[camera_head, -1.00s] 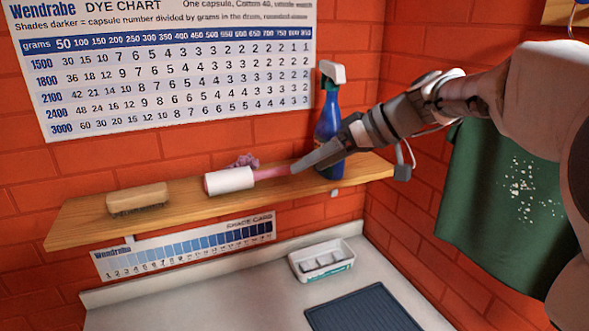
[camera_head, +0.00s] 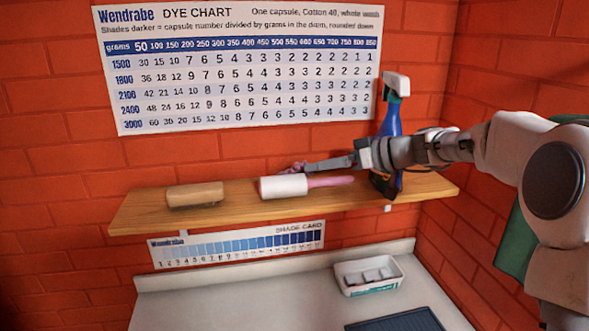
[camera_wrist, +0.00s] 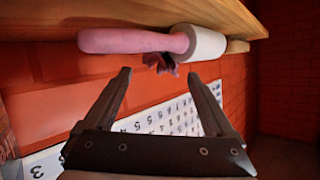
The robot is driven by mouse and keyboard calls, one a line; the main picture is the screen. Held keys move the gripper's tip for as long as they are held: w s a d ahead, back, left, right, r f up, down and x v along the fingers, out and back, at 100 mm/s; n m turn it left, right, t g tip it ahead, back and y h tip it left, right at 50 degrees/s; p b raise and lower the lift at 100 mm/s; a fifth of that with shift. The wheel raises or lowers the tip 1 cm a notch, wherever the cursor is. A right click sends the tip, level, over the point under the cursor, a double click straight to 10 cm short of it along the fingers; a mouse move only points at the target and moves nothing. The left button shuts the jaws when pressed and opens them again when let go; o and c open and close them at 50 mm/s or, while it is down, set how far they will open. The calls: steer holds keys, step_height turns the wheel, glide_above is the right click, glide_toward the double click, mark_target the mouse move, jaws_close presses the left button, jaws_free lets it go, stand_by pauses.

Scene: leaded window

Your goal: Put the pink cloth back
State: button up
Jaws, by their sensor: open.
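The pink cloth (camera_head: 292,168) is a small crumpled bundle on the wooden shelf, behind a lint roller (camera_head: 283,187) with a white roll and pink handle. The roller hides part of it. In the wrist view the cloth (camera_wrist: 166,64) shows just past the roller (camera_wrist: 205,43), between and beyond my fingertips. My gripper (camera_head: 309,167) reaches in from the right above the shelf, close to the cloth. In the wrist view my gripper (camera_wrist: 159,74) is open, with nothing between its fingers.
The shelf (camera_head: 140,217) also holds a brush (camera_head: 195,194) at left and a blue spray bottle (camera_head: 389,125) at right, partly behind my arm. A dye chart (camera_head: 240,70) hangs behind. Below are a counter (camera_head: 230,295) and a white tray (camera_head: 395,281).

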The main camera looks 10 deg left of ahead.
mark_target(302, 167)
steer(key=p+x, duration=0.2)
steer(key=x, duration=0.4)
steer(key=shift+a+r, duration=0.1)
steer(key=shift+a, duration=0.2)
steer(key=shift+s, duration=0.1)
steer(key=c, duration=1.2)
steer(key=shift+c, duration=0.2)
steer(key=shift+d+r, duration=0.1)
